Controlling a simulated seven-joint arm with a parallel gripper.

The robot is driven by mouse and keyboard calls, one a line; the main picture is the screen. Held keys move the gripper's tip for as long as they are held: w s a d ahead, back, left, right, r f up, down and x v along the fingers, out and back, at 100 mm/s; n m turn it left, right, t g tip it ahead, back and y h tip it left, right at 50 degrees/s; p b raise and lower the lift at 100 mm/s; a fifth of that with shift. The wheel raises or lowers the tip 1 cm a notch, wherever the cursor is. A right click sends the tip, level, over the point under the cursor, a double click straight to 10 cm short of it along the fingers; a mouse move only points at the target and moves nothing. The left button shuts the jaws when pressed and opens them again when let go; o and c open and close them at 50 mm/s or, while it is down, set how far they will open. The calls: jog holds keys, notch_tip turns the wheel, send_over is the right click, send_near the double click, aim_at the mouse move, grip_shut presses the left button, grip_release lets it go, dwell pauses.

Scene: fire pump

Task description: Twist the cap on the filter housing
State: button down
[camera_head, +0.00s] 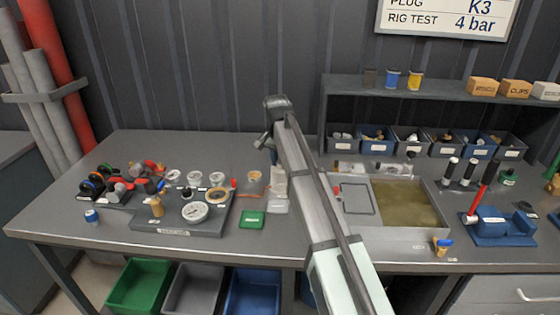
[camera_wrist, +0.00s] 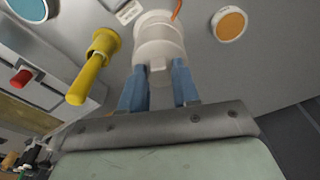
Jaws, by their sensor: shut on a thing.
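The filter housing (camera_wrist: 158,36) is a white, stepped cylinder at the top centre of the wrist view. Its narrower near end, the cap (camera_wrist: 158,68), sits between the two blue fingers of my gripper (camera_wrist: 160,85), which are shut on it. In the head view a pale block (camera_head: 278,182), apparently the housing, stands near the middle of the bench beside my arm. There my gripper's fingers are small and hard to make out. The cap's marks and turn angle cannot be read.
A yellow-handled valve (camera_wrist: 90,68) is close left of the housing in the wrist view. A shallow tank (camera_head: 405,205) is to the right.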

jog(key=m, duration=0.4)
jog(key=shift+w, duration=0.1)
jog(key=shift+m, duration=0.3)
jog(key=shift+a+m, duration=0.1)
jog(key=shift+m, duration=0.2)
jog(key=shift+m+g+h, duration=0.4)
jog(key=shift+m, duration=2)
jog(key=c, duration=0.8)
grip_release()
jog(key=shift+o, duration=0.7)
jog(key=shift+o, duration=0.8)
